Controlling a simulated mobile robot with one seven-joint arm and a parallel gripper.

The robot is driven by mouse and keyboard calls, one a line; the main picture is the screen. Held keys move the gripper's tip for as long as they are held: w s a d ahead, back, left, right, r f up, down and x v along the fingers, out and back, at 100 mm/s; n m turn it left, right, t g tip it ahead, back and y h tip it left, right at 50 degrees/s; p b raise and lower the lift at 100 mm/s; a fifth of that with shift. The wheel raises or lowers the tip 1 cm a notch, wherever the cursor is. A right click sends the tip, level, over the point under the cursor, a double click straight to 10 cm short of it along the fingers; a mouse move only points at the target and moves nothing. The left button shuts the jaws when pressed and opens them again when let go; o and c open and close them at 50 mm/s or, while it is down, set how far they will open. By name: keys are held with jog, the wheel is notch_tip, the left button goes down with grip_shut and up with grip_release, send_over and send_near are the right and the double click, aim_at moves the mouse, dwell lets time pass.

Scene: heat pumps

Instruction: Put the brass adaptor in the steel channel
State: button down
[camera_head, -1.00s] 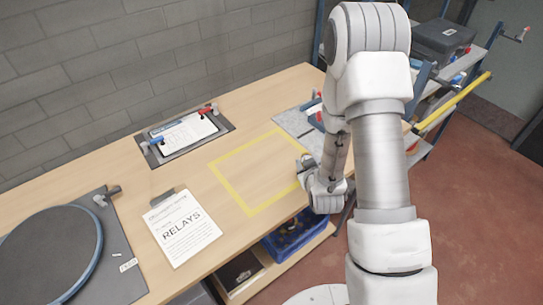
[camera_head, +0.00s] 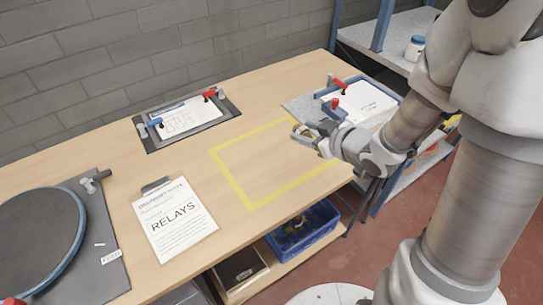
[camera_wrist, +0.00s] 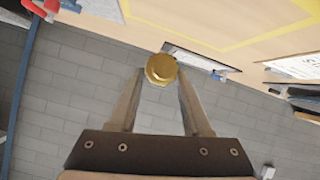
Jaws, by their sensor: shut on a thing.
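The brass adaptor (camera_wrist: 161,69) is a round, gold-coloured piece with a hexagonal edge. It sits between the fingertips of my gripper (camera_wrist: 160,79) in the wrist view, and the gripper is shut on it. In the head view my gripper (camera_head: 302,130) appears over the far right corner of the yellow-taped square, and the adaptor is too small to make out there. I cannot identify the steel channel in either view.
The bench (camera_head: 262,108) carries a grey plate with a drawing and red and blue clamps (camera_head: 185,122), a similar clamp fixture (camera_head: 350,105) at right, a RELAYS sheet (camera_head: 175,220) and a round turntable (camera_head: 40,235). The yellow-taped square (camera_head: 247,205) is mostly bare.

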jog(key=b, duration=0.3)
send_over(269, 153)
notch_tip(269, 153, down, 7)
jog(key=shift+r, duration=0.1)
jog(key=shift+f+b, duration=0.45)
jog(key=shift+f, duration=1.5)
jog(key=shift+f, duration=0.15)
jog(key=shift+c, duration=1.7)
grip_release()
